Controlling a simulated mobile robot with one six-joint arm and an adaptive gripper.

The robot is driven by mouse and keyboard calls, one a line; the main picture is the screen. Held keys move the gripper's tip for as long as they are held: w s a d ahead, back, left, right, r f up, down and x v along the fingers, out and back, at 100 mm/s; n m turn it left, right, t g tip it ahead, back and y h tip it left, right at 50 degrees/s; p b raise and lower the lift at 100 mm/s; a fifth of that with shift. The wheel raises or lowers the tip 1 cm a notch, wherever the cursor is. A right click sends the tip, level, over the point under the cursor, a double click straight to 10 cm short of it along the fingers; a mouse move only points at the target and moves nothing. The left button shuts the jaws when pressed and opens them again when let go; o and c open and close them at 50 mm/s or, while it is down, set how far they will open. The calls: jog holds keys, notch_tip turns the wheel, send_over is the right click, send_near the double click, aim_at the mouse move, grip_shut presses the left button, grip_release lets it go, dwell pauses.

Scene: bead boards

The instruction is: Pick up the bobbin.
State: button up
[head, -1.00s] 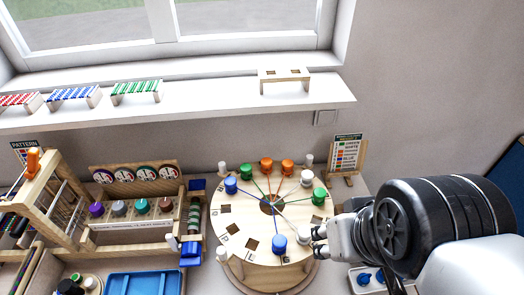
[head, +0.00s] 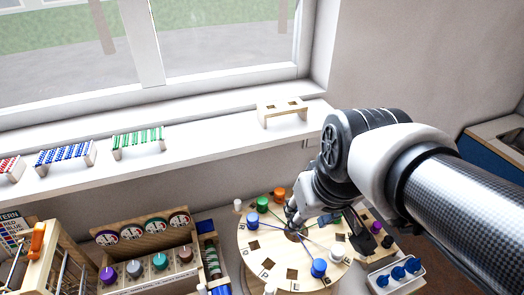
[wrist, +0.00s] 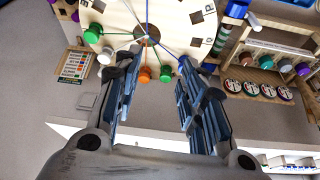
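Several bobbins stand around a round pale wooden board (head: 262,262), with coloured threads running to its centre. In the head view I see a blue bobbin (head: 252,217), a green bobbin (head: 262,203), an orange bobbin (head: 279,194) and another blue bobbin (head: 319,268) at the front. My gripper (head: 293,216) is over the board's middle and hides part of it. In the wrist view my gripper (wrist: 158,62) is open. An orange bobbin (wrist: 145,75) and a green bobbin (wrist: 166,74) show between its fingers, apparently untouched. Another green bobbin (wrist: 93,33) and a white one (wrist: 105,56) are left of the fingers.
A wooden rack (head: 146,255) with several coloured spools stands left of the board. A small white tray (head: 388,285) with blue pegs is at the right. A windowsill shelf (head: 205,138) with small stands runs behind. A pattern card (wrist: 75,66) stands beside the board.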

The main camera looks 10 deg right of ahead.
jog(key=w+r+p, duration=0.2)
jog(key=w+p, duration=0.2)
jog(key=w, duration=0.4)
jog(key=n+g+p, duration=0.1)
jog(key=p, duration=0.2)
send_near(280, 191)
jog(key=b+x, duration=0.1)
jog(key=x, duration=0.2)
jog(key=shift+w+a+f, duration=0.1)
jog(key=shift+w+f, duration=0.15)
jog(key=shift+f, duration=0.05)
jog(key=b+x, duration=0.1)
jog(key=x, duration=0.4)
jog(key=shift+s, duration=0.1)
jog(key=c, duration=0.8)
